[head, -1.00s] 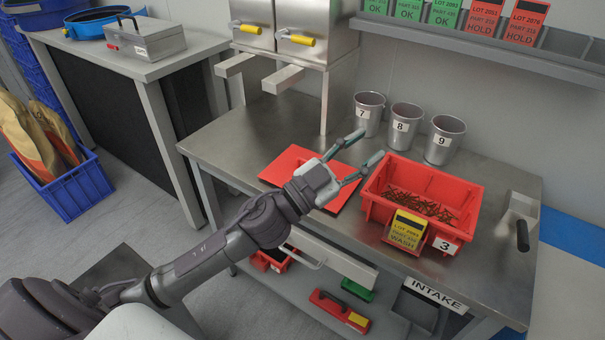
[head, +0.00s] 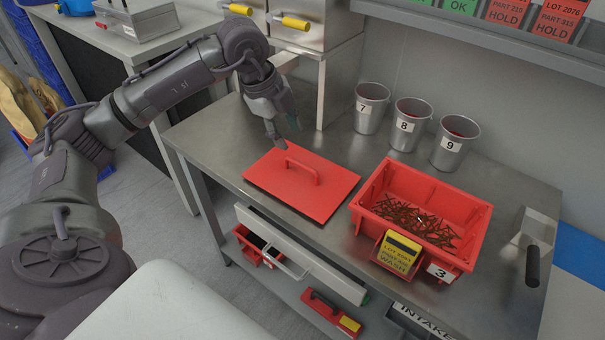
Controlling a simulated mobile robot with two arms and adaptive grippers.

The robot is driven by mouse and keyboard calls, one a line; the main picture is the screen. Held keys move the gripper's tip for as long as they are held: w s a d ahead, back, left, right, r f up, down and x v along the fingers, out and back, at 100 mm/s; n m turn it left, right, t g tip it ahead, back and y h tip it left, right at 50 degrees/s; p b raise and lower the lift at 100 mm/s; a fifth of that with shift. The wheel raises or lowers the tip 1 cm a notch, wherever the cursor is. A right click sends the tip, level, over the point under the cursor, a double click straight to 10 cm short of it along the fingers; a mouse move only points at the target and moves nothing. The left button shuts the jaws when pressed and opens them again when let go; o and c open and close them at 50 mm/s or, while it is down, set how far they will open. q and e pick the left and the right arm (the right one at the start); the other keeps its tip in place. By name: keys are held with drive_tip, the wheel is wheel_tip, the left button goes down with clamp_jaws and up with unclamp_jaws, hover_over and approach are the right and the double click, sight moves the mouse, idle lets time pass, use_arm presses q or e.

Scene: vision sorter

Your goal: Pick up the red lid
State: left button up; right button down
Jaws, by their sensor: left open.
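The red lid (head: 326,201) lies flat on the steel table, with a raised red handle (head: 303,170) on top. My left gripper (head: 285,135) is above the lid's far left part, pointing down, with its fingers near the handle but apart from it. It is open and empty; one finger is partly hidden behind the other. My right gripper is out of view.
A red bin (head: 368,195) labelled 3, holding many rusty screw-like parts, stands just right of the lid. Metal cups (head: 370,108) numbered 7, 8 and 9 stand behind. A steel cabinet (head: 340,75) rises behind the gripper. A drawer (head: 300,255) juts out below the table's front edge.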

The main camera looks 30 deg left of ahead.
use_arm(q)
hover_over(300, 164)
drive_tip(key=f, duration=0.4)
drive_tip(key=shift+s+a+f, duration=0.4)
drive_tip(key=shift+x, duration=0.9)
drive_tip(key=x, duration=0.2)
drive_tip(key=p+x, duration=0.1)
drive_tip(key=shift+s+f, duration=0.25)
drive_tip(key=shift+f, duration=0.1)
drive_tip(key=shift+w+d+f, duration=0.1)
drive_tip(key=shift+w+f, duration=0.05)
drive_tip(key=shift+f, duration=0.35)
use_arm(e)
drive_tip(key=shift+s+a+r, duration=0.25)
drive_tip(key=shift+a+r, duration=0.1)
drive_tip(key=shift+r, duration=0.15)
use_arm(q)
clamp_jaws()
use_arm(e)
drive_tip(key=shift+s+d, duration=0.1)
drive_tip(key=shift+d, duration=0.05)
use_arm(q)
drive_tip(key=shift+r, duration=0.1)
